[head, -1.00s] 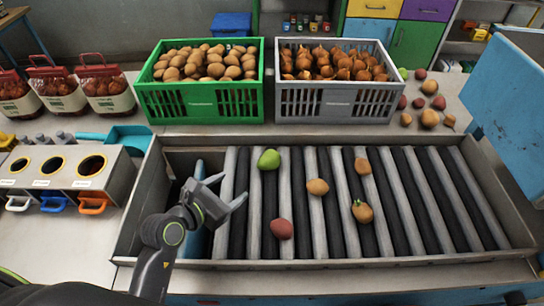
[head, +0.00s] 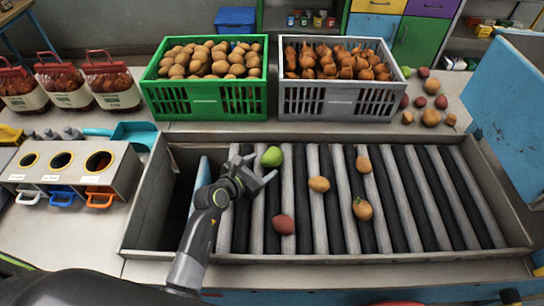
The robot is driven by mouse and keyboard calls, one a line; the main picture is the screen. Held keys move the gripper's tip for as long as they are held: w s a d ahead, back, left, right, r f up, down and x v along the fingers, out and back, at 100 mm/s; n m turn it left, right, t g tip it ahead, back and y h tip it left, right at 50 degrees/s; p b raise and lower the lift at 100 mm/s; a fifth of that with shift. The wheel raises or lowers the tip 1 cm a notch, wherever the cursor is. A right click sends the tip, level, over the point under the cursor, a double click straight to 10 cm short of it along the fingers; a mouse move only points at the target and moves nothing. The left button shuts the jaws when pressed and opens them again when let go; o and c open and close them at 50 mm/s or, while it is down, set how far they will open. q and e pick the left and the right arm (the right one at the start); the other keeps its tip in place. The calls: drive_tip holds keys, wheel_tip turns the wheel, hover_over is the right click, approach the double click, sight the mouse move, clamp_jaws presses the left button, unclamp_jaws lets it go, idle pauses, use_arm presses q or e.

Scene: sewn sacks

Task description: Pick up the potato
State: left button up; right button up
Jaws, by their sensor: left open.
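On the rollers (head: 437,200) lie several vegetables, apart from each other. A brown potato (head: 318,184) lies near the middle. A green, potato-like one (head: 271,156) lies at the back left and a reddish one (head: 284,224) at the front left. A brown-orange round one (head: 363,164) lies to the right, with a sprouting onion-like one (head: 362,208) in front of it. My left gripper (head: 261,168) is open and empty, its fingertips close beside the green one. I cannot tell whether they touch. My right gripper is not in view.
A green crate (head: 205,114) of potatoes and a grey crate (head: 336,118) of onions stand behind the conveyor. The conveyor has a raised metal rim (head: 340,258). A blue panel (head: 507,95) stands at right, a box with round holes (head: 125,167) at left.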

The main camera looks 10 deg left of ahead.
sight(265, 164)
use_arm(q)
drive_tip(key=shift+p+x, duration=0.5)
drive_tip(key=shift+x, duration=2)
drive_tip(key=shift+d+r, duration=0.2)
drive_tip(key=c, duration=0.8)
wheel_tip(265, 164, up, 10)
drive_tip(key=shift+r, duration=0.1)
drive_tip(key=shift+s+a, duration=0.1)
